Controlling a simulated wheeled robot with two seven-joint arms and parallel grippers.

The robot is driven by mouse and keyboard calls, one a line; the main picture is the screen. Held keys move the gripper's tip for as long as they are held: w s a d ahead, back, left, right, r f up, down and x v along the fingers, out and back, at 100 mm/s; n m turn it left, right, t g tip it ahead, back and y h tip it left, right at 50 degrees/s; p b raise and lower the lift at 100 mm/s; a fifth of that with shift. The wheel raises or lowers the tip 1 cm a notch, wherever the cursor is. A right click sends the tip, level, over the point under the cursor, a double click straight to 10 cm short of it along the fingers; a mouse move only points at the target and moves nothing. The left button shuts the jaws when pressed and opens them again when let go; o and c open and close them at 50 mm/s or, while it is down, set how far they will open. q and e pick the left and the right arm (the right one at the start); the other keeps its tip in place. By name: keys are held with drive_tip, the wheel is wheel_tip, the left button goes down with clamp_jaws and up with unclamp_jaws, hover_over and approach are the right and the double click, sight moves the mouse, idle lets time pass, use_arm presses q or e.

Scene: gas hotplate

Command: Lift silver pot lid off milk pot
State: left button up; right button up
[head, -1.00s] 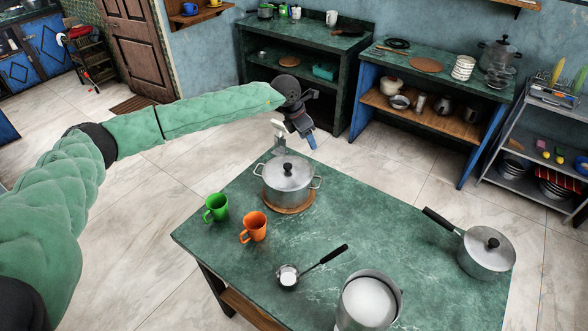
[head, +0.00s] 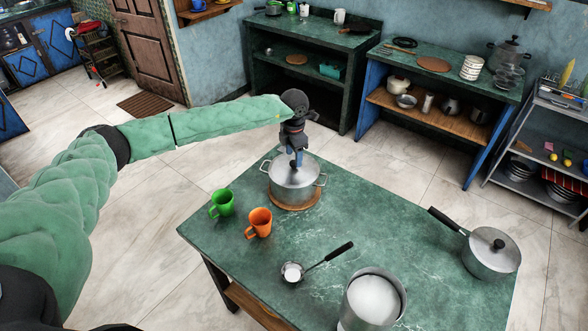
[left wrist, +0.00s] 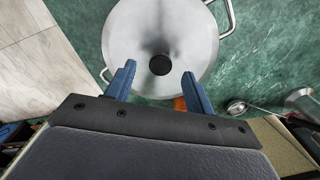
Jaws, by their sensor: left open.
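A silver pot (head: 294,187) with two side handles stands on a round wooden board (head: 295,204) at the table's far left corner. Its silver lid (head: 280,173) with a black knob (left wrist: 160,65) is on it; the lid fills the upper middle of the left wrist view (left wrist: 165,30). My left gripper (head: 295,155) is directly over the knob, pointing down. Its two blue fingers (left wrist: 158,80) are open, with the knob between and slightly ahead of the tips. Contact cannot be told. My right gripper is not in view.
A green mug (head: 222,203) and an orange mug (head: 259,222) stand left of the pot. A small ladle-like pan (head: 292,272), a tall pot of white liquid (head: 373,300) and a lidded saucepan (head: 490,255) stand nearer and right. The table middle is clear.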

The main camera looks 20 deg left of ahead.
sight(294, 166)
use_arm(q)
drive_tip(key=shift+f, duration=1.3)
drive_tip(key=c, duration=1.1)
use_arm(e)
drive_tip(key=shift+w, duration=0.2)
